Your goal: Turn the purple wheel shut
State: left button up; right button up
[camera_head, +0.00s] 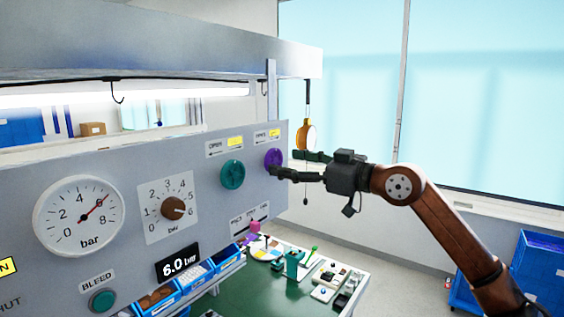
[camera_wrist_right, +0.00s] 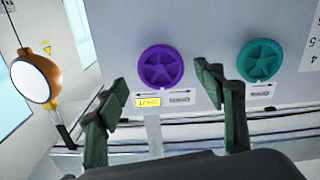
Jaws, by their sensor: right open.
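The purple wheel (camera_head: 273,158) is mounted near the right end of the grey panel (camera_head: 130,165). In the right wrist view the purple wheel (camera_wrist_right: 160,67) faces the camera, above a label strip with a yellow part. My right gripper (camera_head: 283,163) is open, its two fingers apart in front of the purple wheel. In the right wrist view my gripper's fingertips (camera_wrist_right: 164,88) stand on either side of the wheel's lower part, with nothing between them that I can see held. Whether they touch the wheel I cannot tell. My left gripper is not in view.
A teal wheel (camera_head: 232,174) sits just left of the purple one. A yellow hanging device (camera_head: 306,134) is close beyond my right gripper. A gauge (camera_head: 79,216), a knob (camera_head: 173,208) and a bleed button (camera_head: 103,301) are further left. A cluttered green bench (camera_head: 262,300) lies below.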

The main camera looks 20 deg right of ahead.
jog(key=v, duration=0.9)
jog(key=shift+d, duration=0.1)
